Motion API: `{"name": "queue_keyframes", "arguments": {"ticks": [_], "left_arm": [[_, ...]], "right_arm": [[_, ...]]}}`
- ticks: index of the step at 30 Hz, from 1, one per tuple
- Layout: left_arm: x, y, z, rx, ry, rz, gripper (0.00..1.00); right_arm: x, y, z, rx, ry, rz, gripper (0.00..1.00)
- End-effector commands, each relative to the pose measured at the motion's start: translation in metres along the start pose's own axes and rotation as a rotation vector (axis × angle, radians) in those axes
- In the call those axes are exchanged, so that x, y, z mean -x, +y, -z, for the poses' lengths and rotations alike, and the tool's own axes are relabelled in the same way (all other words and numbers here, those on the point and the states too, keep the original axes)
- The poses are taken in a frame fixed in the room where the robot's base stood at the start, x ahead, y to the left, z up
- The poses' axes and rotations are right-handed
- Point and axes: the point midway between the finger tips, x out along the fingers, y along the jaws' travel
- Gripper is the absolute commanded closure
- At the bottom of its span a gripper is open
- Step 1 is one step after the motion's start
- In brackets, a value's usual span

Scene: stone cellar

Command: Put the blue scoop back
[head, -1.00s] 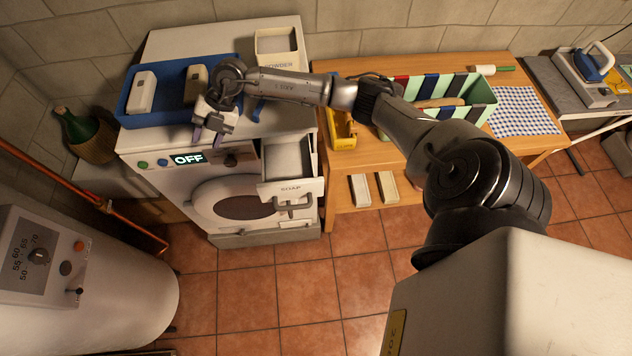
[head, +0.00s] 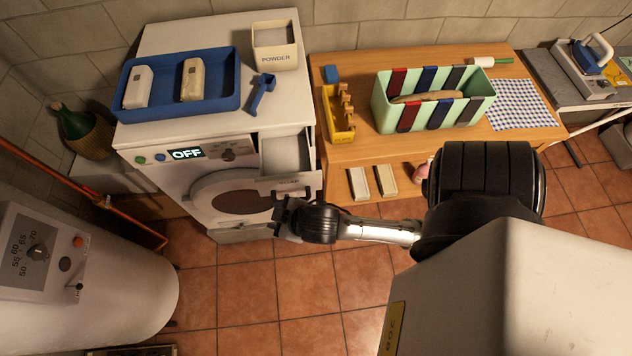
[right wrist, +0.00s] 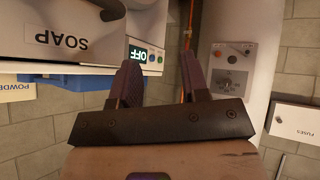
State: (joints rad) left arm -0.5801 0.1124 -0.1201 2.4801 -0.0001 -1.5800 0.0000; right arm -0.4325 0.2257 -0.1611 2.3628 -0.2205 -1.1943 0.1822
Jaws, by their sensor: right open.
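The blue scoop (head: 262,92) lies on top of the white washing machine (head: 200,32), in front of the cream box marked POWDER (head: 275,57) and right of the blue tray (head: 152,114). The soap drawer (head: 287,154) is pulled out and holds something pale. Its SOAP front also shows upside down in the right wrist view (right wrist: 62,40). My right gripper (head: 280,218) is low in front of the drawer front, away from the scoop. In the right wrist view my right gripper (right wrist: 158,78) is open, with nothing between its fingers. My left gripper is not in view.
Two pale blocks lie in the blue tray. A wooden table (head: 350,170) stands at the right with a yellow holder (head: 338,118) and a striped green bin (head: 484,102). A white tank (head: 90,290) stands front left. The tiled floor between is clear.

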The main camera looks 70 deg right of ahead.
Motion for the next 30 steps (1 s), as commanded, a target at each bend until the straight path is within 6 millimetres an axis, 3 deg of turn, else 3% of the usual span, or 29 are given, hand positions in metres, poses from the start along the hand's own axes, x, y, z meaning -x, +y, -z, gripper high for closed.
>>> {"name": "queue_keyframes", "arguments": {"ticks": [1, 3, 9, 30], "left_arm": [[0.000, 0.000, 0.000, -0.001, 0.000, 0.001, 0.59], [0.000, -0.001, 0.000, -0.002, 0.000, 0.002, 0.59], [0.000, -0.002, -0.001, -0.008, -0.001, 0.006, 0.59], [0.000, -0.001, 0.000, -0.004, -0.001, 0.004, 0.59]], "right_arm": [[0.011, -0.008, -0.021, -0.008, -0.093, 0.039, 0.58], [0.026, -0.019, -0.044, -0.003, -0.206, 0.095, 0.58], [0.056, -0.036, -0.081, 0.017, -0.390, 0.206, 0.58], [0.062, -0.040, -0.088, 0.024, -0.430, 0.231, 0.58]]}}
